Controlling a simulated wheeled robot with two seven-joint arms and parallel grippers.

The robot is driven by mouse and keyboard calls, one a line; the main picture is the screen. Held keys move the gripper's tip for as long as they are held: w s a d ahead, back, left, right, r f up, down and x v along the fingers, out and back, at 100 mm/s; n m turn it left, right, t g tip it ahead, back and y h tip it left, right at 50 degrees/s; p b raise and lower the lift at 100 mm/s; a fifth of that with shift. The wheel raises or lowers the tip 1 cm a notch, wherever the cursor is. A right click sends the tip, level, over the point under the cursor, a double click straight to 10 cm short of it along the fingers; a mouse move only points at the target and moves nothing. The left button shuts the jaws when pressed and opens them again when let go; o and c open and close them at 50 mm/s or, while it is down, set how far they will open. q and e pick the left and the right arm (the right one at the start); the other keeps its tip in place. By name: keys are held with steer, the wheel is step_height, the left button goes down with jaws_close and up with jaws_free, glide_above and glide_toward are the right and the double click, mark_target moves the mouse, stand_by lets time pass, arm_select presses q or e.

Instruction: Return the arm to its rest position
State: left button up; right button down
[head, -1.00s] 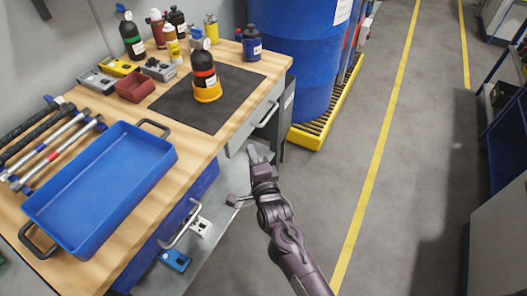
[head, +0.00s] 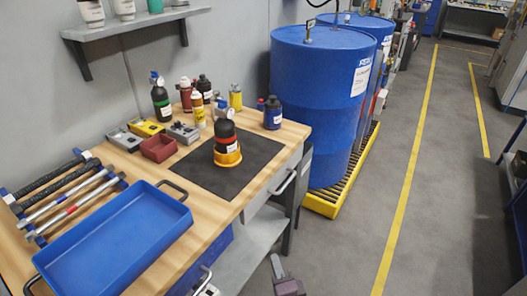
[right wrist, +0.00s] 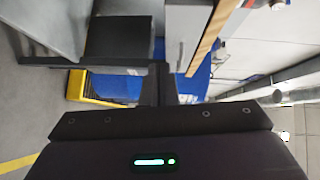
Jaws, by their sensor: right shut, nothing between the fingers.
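My right gripper (head: 277,268) shows at the bottom edge of the head view, over the floor in front of the workbench (head: 160,246). Only its tip and a bit of its body are in frame; the rest of the arm is cut off. In the right wrist view its fingers (right wrist: 163,84) are together, with nothing between them. It touches nothing that I can see. My left gripper is not in view.
Blue drums (head: 315,110) stand on a yellow pallet (head: 328,203) beyond. The floor to the right (head: 345,250) is clear.

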steer(key=s+d+f+n+g+p, duration=0.1)
steer(key=s+d+f+n+g, duration=0.15)
steer(key=s+f, duration=0.45)
steer(key=s+d+f+n+g+h+p, duration=0.1)
steer(key=s+f+n+g, duration=0.2)
steer(key=f, duration=0.8)
steer(key=s+d+f+n+g+p, duration=0.1)
steer(key=s+d+f+n+g, duration=0.2)
steer(key=f, duration=0.6)
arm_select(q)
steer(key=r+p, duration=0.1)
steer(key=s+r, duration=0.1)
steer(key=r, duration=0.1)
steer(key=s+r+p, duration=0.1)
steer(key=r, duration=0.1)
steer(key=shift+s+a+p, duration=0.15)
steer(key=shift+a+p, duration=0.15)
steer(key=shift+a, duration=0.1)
arm_select(e)
steer(key=s+d+f+n+g+h, duration=0.1)
steer(key=s+d+f+n+g, duration=0.2)
steer(key=s, duration=0.8)
steer(key=s+d+f+n+g+h, duration=0.1)
steer(key=s+d+f+n+g, duration=0.3)
steer(key=s+d+f, duration=0.4)
steer(key=s+d+n, duration=0.1)
steer(key=s, duration=0.3)
steer(key=shift+d+f+h, duration=0.2)
steer(key=shift+h, duration=0.1)
